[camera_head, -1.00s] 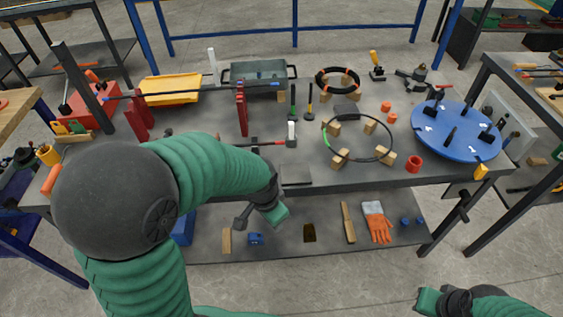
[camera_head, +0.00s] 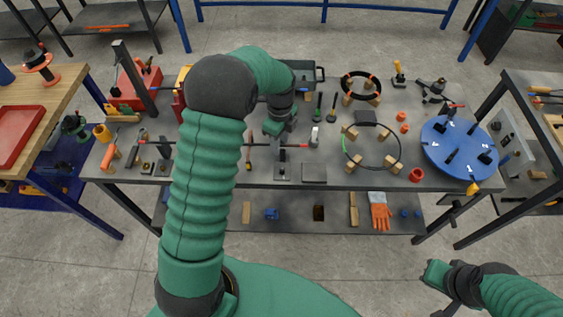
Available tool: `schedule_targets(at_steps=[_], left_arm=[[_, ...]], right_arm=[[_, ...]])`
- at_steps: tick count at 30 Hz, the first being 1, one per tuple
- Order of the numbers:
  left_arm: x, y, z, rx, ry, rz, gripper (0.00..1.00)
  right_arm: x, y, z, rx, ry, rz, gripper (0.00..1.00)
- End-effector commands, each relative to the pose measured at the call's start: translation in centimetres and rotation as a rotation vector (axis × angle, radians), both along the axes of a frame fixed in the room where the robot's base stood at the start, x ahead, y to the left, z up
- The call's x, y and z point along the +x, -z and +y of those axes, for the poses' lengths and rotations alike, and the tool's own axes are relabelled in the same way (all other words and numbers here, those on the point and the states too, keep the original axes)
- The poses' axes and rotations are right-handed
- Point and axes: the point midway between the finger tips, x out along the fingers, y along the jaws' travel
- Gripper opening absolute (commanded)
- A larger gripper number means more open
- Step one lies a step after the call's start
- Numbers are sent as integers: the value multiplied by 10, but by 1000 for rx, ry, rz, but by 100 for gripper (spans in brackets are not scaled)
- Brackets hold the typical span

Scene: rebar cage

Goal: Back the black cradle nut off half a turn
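My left arm reaches over the bench, and my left gripper (camera_head: 276,128) is above the bench top, just behind the bar and this stand. It appears apart from them, and its fingers are too unclear to read. My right gripper (camera_head: 446,287) is low at the right, in front of the bench and away from everything; its opening is unclear.
A blue round plate (camera_head: 460,150) with black fittings is at the right of the bench (camera_head: 335,178). A wire ring on wooden blocks (camera_head: 400,150) and a dark ring (camera_head: 361,74) lie left of it. A lower shelf (camera_head: 290,212) holds gloves.

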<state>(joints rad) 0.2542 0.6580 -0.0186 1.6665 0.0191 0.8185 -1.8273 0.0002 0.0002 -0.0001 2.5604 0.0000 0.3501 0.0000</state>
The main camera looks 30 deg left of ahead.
Motion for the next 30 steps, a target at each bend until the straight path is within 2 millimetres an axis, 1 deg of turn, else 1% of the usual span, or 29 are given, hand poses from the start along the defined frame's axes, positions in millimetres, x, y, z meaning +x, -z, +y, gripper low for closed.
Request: schedule_targets(at_steps=[1, 9, 12, 16, 18, 21, 28, 29, 30], left_arm=[[-1, 12, -2, 0, 1, 6, 38], [-1, 82, -6, 4, 1, 4, 38], [-2, 106, -6, 5, 0, 4, 38], [-1, 132, -4, 3, 0, 2, 38], [-1, 140, -3, 3, -1, 0, 38], [-1, 146, -3, 3, -1, -1, 38], [-1, 147, -3, 3, -1, -2, 38], [-1, 147, -3, 3, -1, -2, 36], [0, 147, -3, 3, -1, -2, 30]], right_arm=[[0, -1, 0, 0, -1, 0, 0], [0, -9, 0, 0, 0, 0, 0], [0, -11, 0, 0, 0, -1, 0], [0, -14, 0, 0, 0, -1, 0], [0, -14, 0, 0, 0, -1, 0], [0, -14, 0, 0, 0, -1, 0], [0, -14, 0, 0, 0, -1, 0], [0, -14, 0, 0, 0, -1, 0], [0, -14, 0, 0, 0, -1, 0]])
